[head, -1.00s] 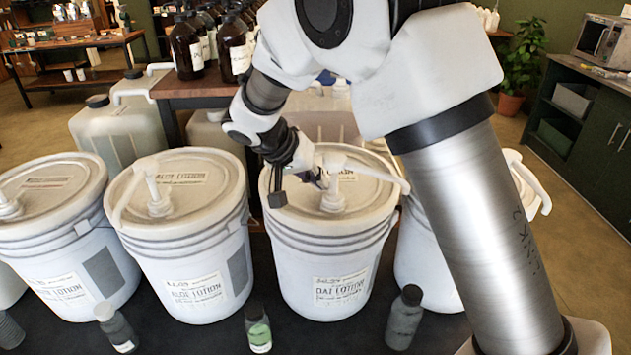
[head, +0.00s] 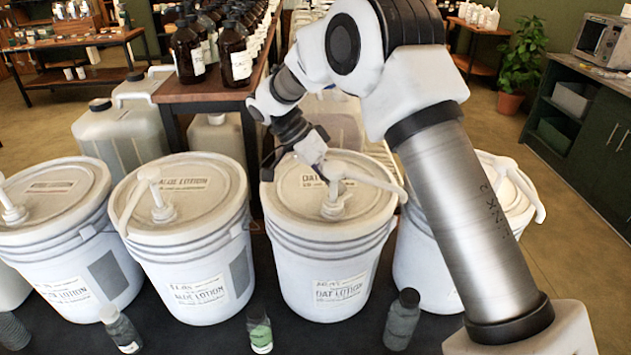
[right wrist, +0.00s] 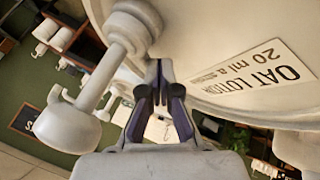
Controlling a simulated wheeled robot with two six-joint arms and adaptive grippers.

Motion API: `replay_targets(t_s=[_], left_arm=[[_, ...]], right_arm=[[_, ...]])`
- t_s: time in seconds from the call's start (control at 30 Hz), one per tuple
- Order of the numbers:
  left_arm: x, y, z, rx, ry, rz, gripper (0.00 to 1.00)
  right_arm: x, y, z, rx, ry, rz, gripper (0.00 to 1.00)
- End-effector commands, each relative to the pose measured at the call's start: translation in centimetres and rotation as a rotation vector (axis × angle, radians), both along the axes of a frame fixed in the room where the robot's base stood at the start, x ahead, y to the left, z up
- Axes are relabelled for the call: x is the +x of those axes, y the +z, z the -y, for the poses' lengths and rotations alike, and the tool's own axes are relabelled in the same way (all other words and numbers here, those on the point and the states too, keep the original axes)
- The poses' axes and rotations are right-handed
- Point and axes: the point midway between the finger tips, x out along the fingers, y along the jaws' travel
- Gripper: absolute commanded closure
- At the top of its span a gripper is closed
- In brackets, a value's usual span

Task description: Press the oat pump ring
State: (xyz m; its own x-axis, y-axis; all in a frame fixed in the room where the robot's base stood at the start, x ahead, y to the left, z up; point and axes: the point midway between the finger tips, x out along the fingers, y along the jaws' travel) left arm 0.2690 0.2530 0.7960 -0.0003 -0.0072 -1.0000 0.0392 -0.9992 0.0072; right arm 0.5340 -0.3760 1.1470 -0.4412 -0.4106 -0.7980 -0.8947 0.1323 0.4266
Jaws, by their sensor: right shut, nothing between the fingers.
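The white oat lotion bucket (head: 330,280) stands in the middle of the head view, its label reading OAT LOTION. Its off-white pump (head: 334,200) rises from the lid, with the long spout pointing right. The collar ring at the pump's base (right wrist: 130,25) shows at the top of the right wrist view. My right gripper (head: 322,176) is at the pump, on its left and far side, low over the lid. In the right wrist view its fingers (right wrist: 158,68) are together and empty, beside the pump stem; contact cannot be told. My left gripper is not in view.
An aloe lotion bucket (head: 185,265) and another lotion bucket (head: 55,250) stand left; one more (head: 425,265) is partly behind my arm. Small bottles (head: 258,330) (head: 402,320) stand in front. Brown bottles (head: 236,58) fill a table behind.

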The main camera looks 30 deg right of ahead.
Motion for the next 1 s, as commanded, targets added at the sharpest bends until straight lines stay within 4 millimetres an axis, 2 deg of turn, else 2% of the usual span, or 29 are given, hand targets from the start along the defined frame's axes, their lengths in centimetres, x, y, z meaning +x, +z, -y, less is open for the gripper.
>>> replay_targets(t_s=[0.03, 0.47, 0.67, 1.0], left_arm=[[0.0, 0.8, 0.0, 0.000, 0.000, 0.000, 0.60], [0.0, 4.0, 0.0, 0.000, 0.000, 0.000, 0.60], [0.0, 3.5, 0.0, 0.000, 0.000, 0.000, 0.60], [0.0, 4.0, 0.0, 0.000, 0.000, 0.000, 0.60]], right_arm=[[-0.1, 0.4, 0.2, 0.002, -0.043, 0.000, 1.00], [-1.6, 0.4, 1.2, 0.000, -0.433, -0.002, 1.00], [-1.6, 0.0, 1.2, -0.001, -0.430, 0.000, 1.00], [-1.8, 0.1, 0.0, -0.001, -0.426, 0.001, 1.00]])
